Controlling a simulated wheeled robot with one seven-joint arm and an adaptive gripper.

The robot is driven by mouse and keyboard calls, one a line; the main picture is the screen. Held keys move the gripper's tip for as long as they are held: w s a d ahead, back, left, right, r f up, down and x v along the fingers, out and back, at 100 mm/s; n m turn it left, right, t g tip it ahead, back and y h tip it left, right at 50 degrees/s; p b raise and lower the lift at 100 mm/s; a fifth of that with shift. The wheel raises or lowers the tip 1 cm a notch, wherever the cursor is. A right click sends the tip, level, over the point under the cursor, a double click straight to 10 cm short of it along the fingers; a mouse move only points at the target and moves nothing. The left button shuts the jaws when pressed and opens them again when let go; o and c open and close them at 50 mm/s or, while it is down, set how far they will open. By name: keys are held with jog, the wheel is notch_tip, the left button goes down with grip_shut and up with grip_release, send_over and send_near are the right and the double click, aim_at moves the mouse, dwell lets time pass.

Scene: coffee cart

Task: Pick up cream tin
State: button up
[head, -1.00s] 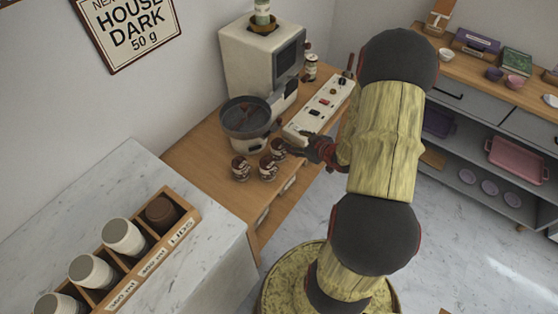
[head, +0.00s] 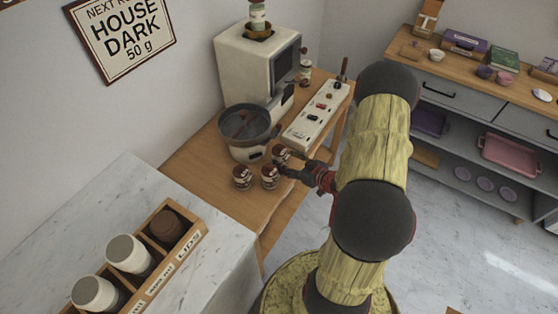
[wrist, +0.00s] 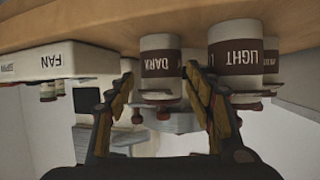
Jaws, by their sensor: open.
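Three small cream-coloured tins with brown label bands stand on the wooden cart top; no label that I can read says cream. My gripper (head: 286,164) is open at the right side of this group. In the upside-down wrist view the tin marked DARK (wrist: 160,68) is between the two fingertips (wrist: 159,75), with a gap on each side. The tin marked LIGHT (wrist: 235,60) is just right of the right finger. A third tin (wrist: 271,68) is partly hidden behind it. In the head view they show as a rear tin (head: 280,152), a front tin (head: 270,178) and a left tin (head: 242,178).
A grey round-bowled machine (head: 247,130) stands close behind the tins. A pale switch panel (head: 318,115) marked FAN lies to their right, before a boxy machine (head: 255,70). Another tin (head: 305,72) stands farther back. A marble counter holds a cup rack (head: 190,240) at front left.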

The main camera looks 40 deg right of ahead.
jog(key=b+x, duration=0.1)
jog(key=x, duration=0.4)
jog(key=shift+a+r+b, duration=0.15)
jog(key=shift+b, duration=0.25)
jog(key=shift+c, duration=0.3)
jog(key=c, duration=1.1)
